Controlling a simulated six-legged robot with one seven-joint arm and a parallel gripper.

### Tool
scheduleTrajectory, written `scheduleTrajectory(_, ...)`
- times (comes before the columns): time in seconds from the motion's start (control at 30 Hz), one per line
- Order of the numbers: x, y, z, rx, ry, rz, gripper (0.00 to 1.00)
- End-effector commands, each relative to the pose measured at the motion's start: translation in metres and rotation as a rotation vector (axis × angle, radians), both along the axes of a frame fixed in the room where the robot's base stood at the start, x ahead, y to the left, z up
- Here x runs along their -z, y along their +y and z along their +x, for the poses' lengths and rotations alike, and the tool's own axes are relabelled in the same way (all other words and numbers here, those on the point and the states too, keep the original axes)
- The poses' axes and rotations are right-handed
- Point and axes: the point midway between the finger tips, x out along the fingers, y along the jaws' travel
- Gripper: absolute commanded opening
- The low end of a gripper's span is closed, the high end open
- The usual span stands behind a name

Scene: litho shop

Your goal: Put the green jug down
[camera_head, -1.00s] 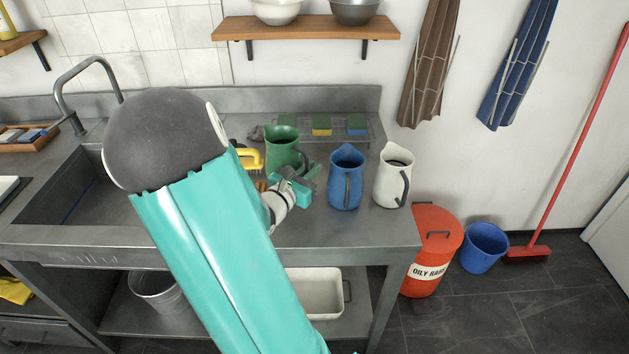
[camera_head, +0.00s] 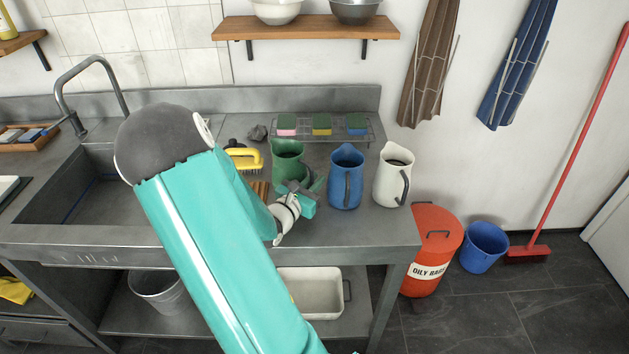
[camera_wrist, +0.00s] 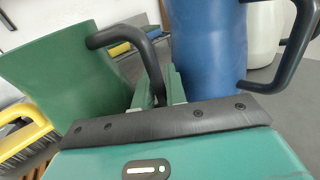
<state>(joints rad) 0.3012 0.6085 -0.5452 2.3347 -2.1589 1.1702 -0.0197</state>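The green jug (camera_head: 287,153) is upright just left of the blue jug (camera_head: 346,176) at the sink counter. Its base is hidden behind my gripper (camera_head: 306,188), so I cannot tell from this view whether it touches the counter. In the wrist view the green jug (camera_wrist: 62,80) looks tilted, with its dark handle running down between my green fingers (camera_wrist: 158,92). The fingers are close together around the handle. The blue jug (camera_wrist: 208,50) is right beside the fingers.
A white jug (camera_head: 393,175) stands right of the blue one. A yellow brush (camera_head: 245,158) lies to the left. The counter front (camera_head: 345,232) is bare.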

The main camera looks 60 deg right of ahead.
Motion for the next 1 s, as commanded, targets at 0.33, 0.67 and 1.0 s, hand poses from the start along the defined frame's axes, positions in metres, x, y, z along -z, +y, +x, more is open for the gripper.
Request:
scheduleTrajectory(0.33,-0.001,0.000,0.000,0.000,-0.001,0.000,0.19)
scheduleTrajectory(0.67,-0.004,0.046,0.007,-0.004,0.000,0.003,0.19)
scheduleTrajectory(1.0,-0.004,0.109,0.014,-0.002,0.000,0.001,0.19)
